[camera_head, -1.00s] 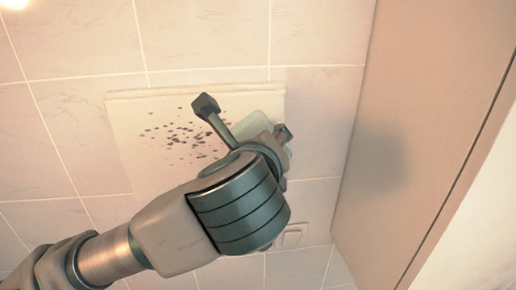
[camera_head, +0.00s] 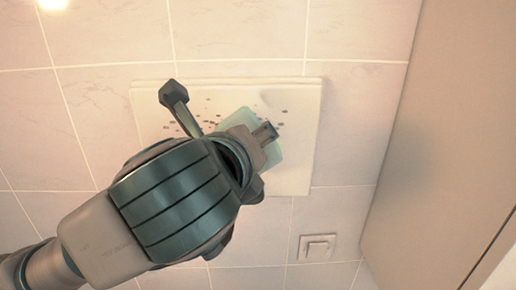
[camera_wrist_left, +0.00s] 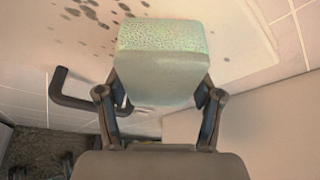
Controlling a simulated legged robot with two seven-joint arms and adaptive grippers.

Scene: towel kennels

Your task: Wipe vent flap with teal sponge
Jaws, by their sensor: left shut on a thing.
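The vent flap (camera_head: 300,172) is a pale cream square panel on the tiled wall, with dark spots across its upper part. My left gripper (camera_head: 264,140) is in front of the panel's right half and is shut on the teal sponge (camera_head: 237,119). In the left wrist view the pale teal sponge (camera_wrist_left: 160,60) is held between both fingers, its speckled side facing up in the picture. I cannot tell whether it touches the panel. My arm hides the panel's lower left. My right gripper is not in view.
A small square switch plate (camera_head: 317,247) is on the wall below the panel. A tall beige cabinet side or wall (camera_head: 430,150) stands at the right. The tiled wall (camera_head: 240,30) above the panel is clear.

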